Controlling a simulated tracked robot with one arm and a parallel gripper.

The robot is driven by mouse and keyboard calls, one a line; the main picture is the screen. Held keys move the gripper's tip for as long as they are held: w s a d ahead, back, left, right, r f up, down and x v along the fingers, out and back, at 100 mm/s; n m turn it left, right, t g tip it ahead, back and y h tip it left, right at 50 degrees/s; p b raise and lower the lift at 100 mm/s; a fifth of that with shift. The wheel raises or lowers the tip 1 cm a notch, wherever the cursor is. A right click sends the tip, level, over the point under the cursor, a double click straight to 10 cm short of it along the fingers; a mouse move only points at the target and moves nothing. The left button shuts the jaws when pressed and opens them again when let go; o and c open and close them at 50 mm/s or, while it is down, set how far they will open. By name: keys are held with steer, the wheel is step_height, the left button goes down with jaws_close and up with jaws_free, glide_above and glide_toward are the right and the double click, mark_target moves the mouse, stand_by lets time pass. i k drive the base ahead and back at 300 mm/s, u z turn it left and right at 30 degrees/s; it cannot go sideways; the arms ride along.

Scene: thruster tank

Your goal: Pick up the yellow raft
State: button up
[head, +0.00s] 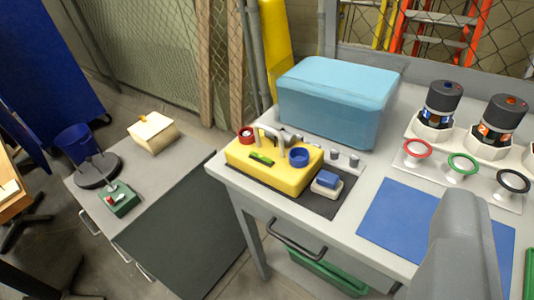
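The yellow raft (248,158) is a thick yellow block on a dark mat (322,203) at the left end of the grey bench. A pale arched handle (270,136) rises from its top. A red ring (247,134), a blue ring (299,157) and a small green piece (261,159) are on it. My gripper (460,235) shows as a grey shape at the lower right, over the bench and well to the right of the raft. Its fingers cannot be told apart.
A light-blue box (335,95) stands right behind the raft. A small blue-and-white block (327,183) sits at its right. A blue mat (400,215) lies on the bench, with dark canisters (440,105) and coloured rings (417,150) behind. A lower cabinet (180,190) stands left.

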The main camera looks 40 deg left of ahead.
mark_target(274, 156)
steer(key=i, duration=0.85)
steer(key=z, duration=0.05)
